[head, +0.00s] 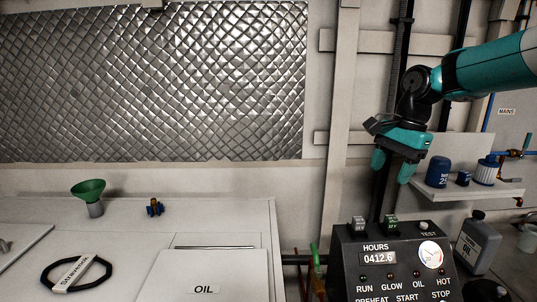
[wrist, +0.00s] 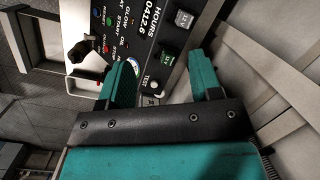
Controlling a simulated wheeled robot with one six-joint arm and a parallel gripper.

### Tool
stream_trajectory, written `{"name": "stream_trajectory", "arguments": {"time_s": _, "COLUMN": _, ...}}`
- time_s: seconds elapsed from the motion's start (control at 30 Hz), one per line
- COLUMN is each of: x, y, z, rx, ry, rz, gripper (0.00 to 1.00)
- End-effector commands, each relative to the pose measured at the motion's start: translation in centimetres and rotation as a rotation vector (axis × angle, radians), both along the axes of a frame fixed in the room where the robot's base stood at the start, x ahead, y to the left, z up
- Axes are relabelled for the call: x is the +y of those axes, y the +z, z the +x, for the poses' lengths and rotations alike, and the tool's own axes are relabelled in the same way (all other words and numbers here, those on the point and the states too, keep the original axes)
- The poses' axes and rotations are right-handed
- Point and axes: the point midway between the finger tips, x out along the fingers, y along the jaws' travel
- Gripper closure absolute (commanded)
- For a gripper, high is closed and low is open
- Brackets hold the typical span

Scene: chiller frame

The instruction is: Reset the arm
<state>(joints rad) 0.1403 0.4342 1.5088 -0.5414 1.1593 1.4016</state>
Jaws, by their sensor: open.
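My gripper (head: 392,170) hangs from my teal and black arm at the upper right of the head view, fingers pointing down. It is above and behind the black control panel (head: 376,247), apart from it. In the wrist view my gripper (wrist: 160,82) has its two teal fingers spread with nothing between them. The control panel (wrist: 134,33) shows beyond the fingers, with its hours display, switches and TEST button.
A shelf (head: 500,190) right of my gripper holds a blue filter (head: 437,171) and other parts. A grey oil bottle (head: 477,243) stands below it. The white cabinet top (head: 200,222) at left bears a green funnel (head: 89,193), a valve (head: 154,208) and a black belt (head: 100,263).

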Motion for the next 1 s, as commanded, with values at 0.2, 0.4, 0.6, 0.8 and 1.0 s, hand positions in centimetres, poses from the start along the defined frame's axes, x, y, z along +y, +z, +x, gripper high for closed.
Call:
{"name": "stream_trajectory", "arguments": {"time_s": 0.2, "x": 9.7, "y": -3.1, "z": -13.3, "rx": -0.193, "ry": 0.747, "rz": 0.062, "gripper": 0.42}}
{"name": "stream_trajectory", "arguments": {"time_s": 0.4, "x": 13.2, "y": -7.4, "z": -24.8, "rx": -0.363, "ry": 1.305, "rz": 0.096, "gripper": 0.42}}
{"name": "stream_trajectory", "arguments": {"time_s": 0.6, "x": 13.6, "y": -9.9, "z": -30.1, "rx": -0.45, "ry": 1.566, "rz": 0.106, "gripper": 0.42}}
{"name": "stream_trajectory", "arguments": {"time_s": 0.8, "x": 13.7, "y": -10.0, "z": -30.7, "rx": -0.459, "ry": 1.597, "rz": 0.107, "gripper": 0.42}}
{"name": "stream_trajectory", "arguments": {"time_s": 1.0, "x": 13.6, "y": -10.0, "z": -30.6, "rx": -0.457, "ry": 1.595, "rz": 0.107, "gripper": 0.57}}
